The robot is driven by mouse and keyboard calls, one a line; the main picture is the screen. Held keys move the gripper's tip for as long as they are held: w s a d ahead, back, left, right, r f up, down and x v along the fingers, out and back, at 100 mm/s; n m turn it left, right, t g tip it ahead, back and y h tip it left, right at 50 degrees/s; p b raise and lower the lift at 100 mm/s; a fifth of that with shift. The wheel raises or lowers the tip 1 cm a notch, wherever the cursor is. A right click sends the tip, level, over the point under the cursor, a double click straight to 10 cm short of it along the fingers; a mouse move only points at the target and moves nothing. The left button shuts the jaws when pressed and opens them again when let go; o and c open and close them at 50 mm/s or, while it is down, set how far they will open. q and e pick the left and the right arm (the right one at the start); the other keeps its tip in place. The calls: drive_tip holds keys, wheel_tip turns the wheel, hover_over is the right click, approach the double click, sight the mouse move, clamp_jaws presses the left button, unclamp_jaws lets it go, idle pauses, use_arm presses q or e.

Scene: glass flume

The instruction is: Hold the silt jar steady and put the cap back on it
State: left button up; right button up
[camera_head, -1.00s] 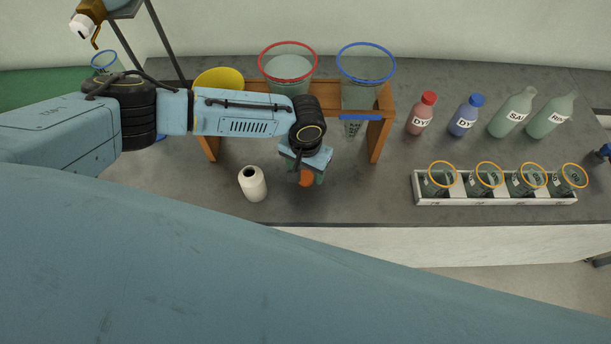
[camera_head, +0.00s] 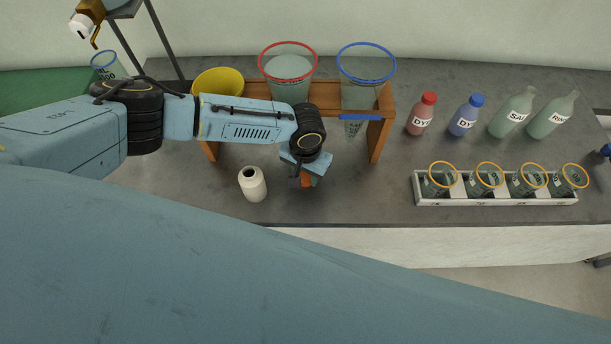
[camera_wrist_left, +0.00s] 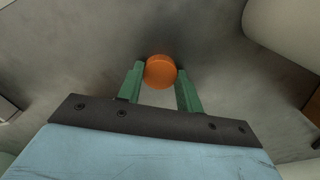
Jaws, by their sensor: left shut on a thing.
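The silt jar (camera_head: 252,186) is a small white jar standing upright on the grey counter, its dark mouth open and uncapped. The orange cap (camera_wrist_left: 160,71) is between the green fingertips of my left gripper (camera_wrist_left: 161,78), which is shut on it. In the head view the left gripper (camera_head: 307,179) points down to the right of the jar, apart from it, and partly hides the cap. Whether the cap touches the counter is unclear. A pale rounded shape, probably the jar (camera_wrist_left: 285,32), shows at the upper right of the left wrist view. My right gripper is not in view.
A wooden rack (camera_head: 381,139) with yellow, red and blue-rimmed funnels stands behind the gripper. A white tray (camera_head: 497,200) of orange-rimmed beakers and several labelled bottles (camera_head: 419,116) are at the right. The counter between jar and tray is mostly clear.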

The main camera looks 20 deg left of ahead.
use_arm(q)
drive_tip(key=shift+r, duration=0.1)
wheel_tip(320, 180, up, 28)
drive_tip(key=shift+f+p, duration=0.1)
drive_tip(key=shift+p, duration=0.2)
idle(0.5)
